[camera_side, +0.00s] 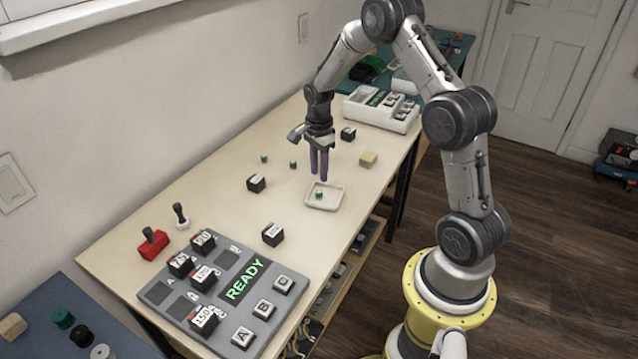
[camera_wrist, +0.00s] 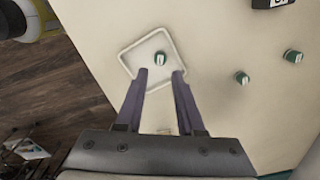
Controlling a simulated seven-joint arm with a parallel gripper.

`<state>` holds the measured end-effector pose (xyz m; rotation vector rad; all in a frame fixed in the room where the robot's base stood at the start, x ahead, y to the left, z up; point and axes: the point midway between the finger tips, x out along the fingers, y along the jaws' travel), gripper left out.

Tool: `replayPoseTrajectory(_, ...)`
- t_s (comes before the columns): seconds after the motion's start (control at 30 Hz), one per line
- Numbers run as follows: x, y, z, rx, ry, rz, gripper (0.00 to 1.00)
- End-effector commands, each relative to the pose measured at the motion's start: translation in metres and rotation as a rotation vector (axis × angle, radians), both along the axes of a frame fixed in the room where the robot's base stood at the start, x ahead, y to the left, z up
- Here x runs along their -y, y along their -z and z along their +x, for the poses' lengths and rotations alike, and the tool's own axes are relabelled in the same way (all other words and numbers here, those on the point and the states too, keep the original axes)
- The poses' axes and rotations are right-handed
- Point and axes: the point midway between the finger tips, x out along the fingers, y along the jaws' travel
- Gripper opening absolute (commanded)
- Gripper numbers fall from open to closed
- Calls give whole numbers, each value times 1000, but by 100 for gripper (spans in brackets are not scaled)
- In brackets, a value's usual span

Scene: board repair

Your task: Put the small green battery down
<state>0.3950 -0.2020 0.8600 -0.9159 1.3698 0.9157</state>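A small green battery (camera_side: 319,194) stands in the shallow white tray (camera_side: 331,203) on the table. In the wrist view the green battery (camera_wrist: 160,59) shows inside the tray (camera_wrist: 137,57), just beyond the fingertips. My gripper (camera_side: 319,177) points down above the tray, with its purple fingers apart and nothing held between them. In the wrist view the gripper (camera_wrist: 162,73) has a clear gap between its fingertips. Two more small green batteries (camera_side: 264,158) (camera_side: 293,165) stand on the table to the left of the gripper.
A grey panel (camera_side: 157,292) with a READY display and labelled black blocks lies at the near end. Loose black blocks (camera_side: 256,183) (camera_side: 273,234) and a wooden block (camera_side: 368,159) are around the tray. A white device (camera_side: 378,115) stands at the far end.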

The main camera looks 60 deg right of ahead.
Motion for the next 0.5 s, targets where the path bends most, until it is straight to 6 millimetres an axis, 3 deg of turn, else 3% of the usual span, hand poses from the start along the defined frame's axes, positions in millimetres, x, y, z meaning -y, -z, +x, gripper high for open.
replayPoseTrajectory(0.13,0,-28,1,4,0,-2,37)
replayPoseTrajectory(0.37,-1,-50,0,3,-5,-1,37)
replayPoseTrajectory(0.5,-16,-77,-3,30,-111,-17,37)
